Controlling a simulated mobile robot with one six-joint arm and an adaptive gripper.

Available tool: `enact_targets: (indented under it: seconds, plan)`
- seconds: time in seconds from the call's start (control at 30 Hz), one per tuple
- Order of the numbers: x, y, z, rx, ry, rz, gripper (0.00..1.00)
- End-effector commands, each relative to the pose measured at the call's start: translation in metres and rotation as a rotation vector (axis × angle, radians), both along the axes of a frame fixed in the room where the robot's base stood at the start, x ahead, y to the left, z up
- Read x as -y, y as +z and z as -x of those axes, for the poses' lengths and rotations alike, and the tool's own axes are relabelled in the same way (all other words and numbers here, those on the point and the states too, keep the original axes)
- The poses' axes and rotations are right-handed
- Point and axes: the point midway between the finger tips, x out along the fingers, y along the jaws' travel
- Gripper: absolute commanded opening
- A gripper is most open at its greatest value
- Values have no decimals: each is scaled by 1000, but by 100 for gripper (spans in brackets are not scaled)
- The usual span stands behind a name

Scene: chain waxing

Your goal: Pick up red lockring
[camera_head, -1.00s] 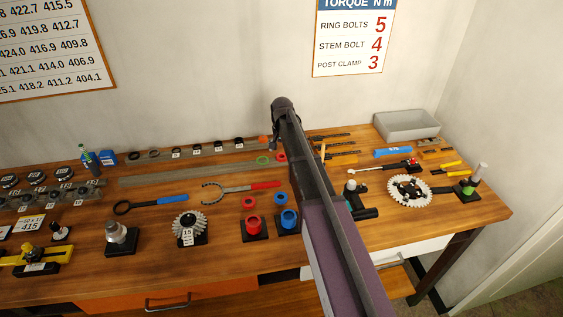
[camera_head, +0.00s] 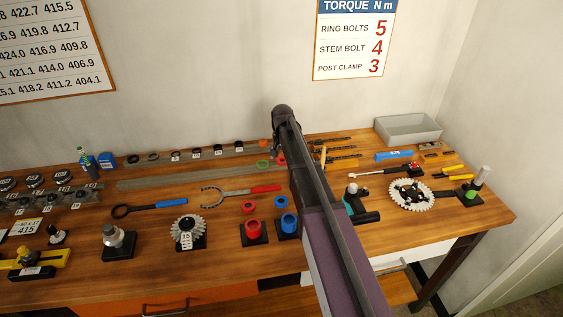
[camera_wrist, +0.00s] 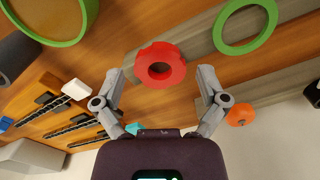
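The red lockring (camera_wrist: 160,49) is a red ring with small notches in its rim and a dark central hole. In the wrist view it lies between and slightly beyond the fingertips of my gripper (camera_wrist: 160,71). The fingers are spread wide with a gap on each side of the ring, and nothing is held. In the head view a red ring (camera_head: 281,160) shows beside my arm, next to a green ring (camera_head: 263,164), partly hidden by the arm. My gripper is hidden behind the arm there. I cannot tell its height above the ring.
The green ring (camera_wrist: 243,47) lies right of the lockring in the wrist view, with an orange knob (camera_wrist: 240,115) below it.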

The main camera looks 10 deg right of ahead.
Motion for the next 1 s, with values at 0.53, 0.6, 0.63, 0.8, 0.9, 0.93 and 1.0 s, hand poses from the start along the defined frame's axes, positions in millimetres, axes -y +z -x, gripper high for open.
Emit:
enact_targets:
  seconds: [0.53, 0.6, 0.63, 0.8, 0.9, 0.93, 1.0]
  plan:
    - [1, 0, 0, 0, -1, 0, 45]
    - [1, 1, 0, 0, -1, 0, 45]
    - [1, 2, 0, 0, -1, 0, 45]
    - [1, 8, 0, 0, -1, 0, 45]
    - [1, 14, 0, 0, -1, 0, 45]
    - [1, 17, 0, 0, -1, 0, 45]
    - [1, 22, 0, 0, -1, 0, 45]
